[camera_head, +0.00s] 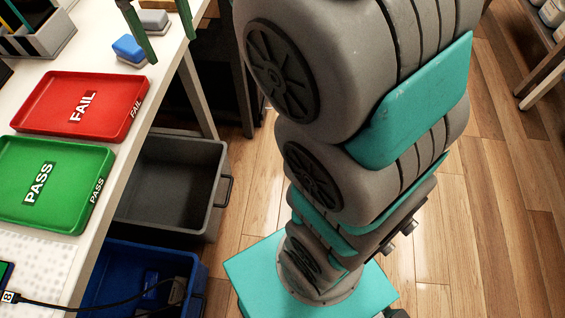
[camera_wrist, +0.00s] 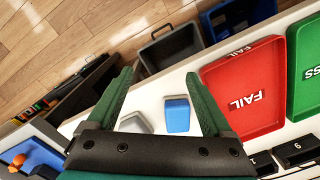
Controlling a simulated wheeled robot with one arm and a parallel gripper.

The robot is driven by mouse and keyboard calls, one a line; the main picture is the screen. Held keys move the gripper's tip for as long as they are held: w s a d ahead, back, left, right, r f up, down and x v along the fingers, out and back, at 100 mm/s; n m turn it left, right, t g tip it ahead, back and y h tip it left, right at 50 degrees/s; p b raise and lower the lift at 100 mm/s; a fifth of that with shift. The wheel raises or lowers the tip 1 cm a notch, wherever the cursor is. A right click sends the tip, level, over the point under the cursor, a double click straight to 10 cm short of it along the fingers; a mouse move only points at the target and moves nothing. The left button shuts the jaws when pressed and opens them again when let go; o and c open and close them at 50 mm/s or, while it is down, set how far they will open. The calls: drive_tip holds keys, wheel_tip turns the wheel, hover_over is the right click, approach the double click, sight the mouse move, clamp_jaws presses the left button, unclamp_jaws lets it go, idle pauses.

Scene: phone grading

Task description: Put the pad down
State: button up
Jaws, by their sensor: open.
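A blue pad with a pale base (camera_head: 129,49) rests on the white table near its right edge in the head view. In the wrist view the blue pad (camera_wrist: 177,114) lies between my fingers, nearer the right one, with a visible gap to each. My gripper (camera_head: 171,49) has green fingers spread apart and holds nothing. In the wrist view my gripper (camera_wrist: 159,73) is open too. A grey pad (camera_head: 152,20) sits just behind the blue one; a pale grey pad (camera_wrist: 135,122) shows beside it in the wrist view, partly hidden by my gripper.
A red FAIL tray (camera_head: 75,103) and a green PASS tray (camera_head: 55,182) lie on the table. A grey bin (camera_head: 170,185) and a blue bin (camera_head: 200,275) stand below its edge. A grey holder (camera_head: 45,35) is at the far left. A cable (camera_head: 75,308) crosses the front.

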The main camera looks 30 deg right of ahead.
drive_tip(key=s+d+f+m, duration=0.1)
drive_tip(key=s+d+f, duration=0.3)
drive_tip(key=s+f, duration=0.4)
drive_tip(key=s+d+f+m+g, duration=0.1)
drive_tip(key=s+d+f+m, duration=0.1)
drive_tip(key=s+f, duration=0.6)
drive_tip(key=s+d, duration=0.1)
drive_tip(key=s, duration=0.6)
drive_tip(key=shift+s+d+f+m, duration=0.2)
drive_tip(key=shift+d+m, duration=0.1)
drive_tip(key=shift+d, duration=0.1)
